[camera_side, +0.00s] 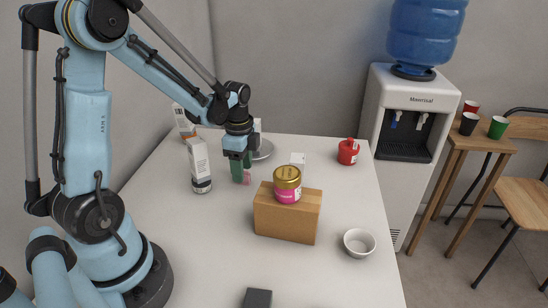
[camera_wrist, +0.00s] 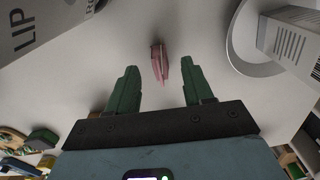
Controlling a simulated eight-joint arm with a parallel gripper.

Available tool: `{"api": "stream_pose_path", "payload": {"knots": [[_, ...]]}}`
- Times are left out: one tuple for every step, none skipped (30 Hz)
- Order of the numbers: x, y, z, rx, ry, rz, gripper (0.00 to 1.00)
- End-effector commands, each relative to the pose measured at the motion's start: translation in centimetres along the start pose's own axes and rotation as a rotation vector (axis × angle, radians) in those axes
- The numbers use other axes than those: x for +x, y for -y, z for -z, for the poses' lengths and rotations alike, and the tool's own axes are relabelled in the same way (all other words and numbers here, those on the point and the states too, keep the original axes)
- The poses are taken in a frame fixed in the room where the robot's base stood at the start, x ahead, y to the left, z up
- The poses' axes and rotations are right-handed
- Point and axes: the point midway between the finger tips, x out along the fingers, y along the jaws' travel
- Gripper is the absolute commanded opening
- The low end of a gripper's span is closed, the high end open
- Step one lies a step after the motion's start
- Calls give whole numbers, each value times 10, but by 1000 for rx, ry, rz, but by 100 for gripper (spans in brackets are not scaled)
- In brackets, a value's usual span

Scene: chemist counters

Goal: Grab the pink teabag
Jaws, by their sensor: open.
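The pink teabag (camera_wrist: 159,64) stands or lies on the white table in the wrist view, just beyond and between my fingertips. My gripper (camera_wrist: 161,82) has two green fingers spread apart, with nothing between them. In the side view my gripper (camera_side: 241,172) points down near the far part of the table. A bit of the pink teabag (camera_side: 246,179) shows beside the fingers there, mostly hidden by them. I cannot tell whether a finger touches it.
A white-and-grey box (camera_side: 198,158) stands left of my gripper. A cardboard box (camera_side: 285,219) bears a pink jar (camera_side: 287,185) in front. A red pot (camera_side: 348,152) and a white bowl (camera_side: 359,243) are on the right.

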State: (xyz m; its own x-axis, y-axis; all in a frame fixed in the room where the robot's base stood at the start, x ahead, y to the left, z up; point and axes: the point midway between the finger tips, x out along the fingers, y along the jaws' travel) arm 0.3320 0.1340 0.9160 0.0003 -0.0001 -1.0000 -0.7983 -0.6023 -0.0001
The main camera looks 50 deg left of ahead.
Motion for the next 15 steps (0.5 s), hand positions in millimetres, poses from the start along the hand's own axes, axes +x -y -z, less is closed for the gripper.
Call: {"api": "stream_pose_path", "payload": {"knots": [[2, 0, 0, 0, 0, 0, 51], [2, 0, 0, 1, 0, 0, 51], [2, 0, 0, 1, 0, 0, 51], [2, 0, 0, 1, 0, 0, 51], [2, 0, 0, 1, 0, 0, 51], [2, 0, 0, 1, 0, 0, 51], [2, 0, 0, 1, 0, 0, 51], [2, 0, 0, 1, 0, 0, 50], [2, 0, 0, 1, 0, 0, 43], [2, 0, 0, 1, 0, 0, 39], [2, 0, 0, 1, 0, 0, 34], [2, 0, 0, 1, 0, 0, 28], [2, 0, 0, 1, 0, 0, 24], [2, 0, 0, 1, 0, 0, 19], [2, 0, 0, 1, 0, 0, 13]]}}
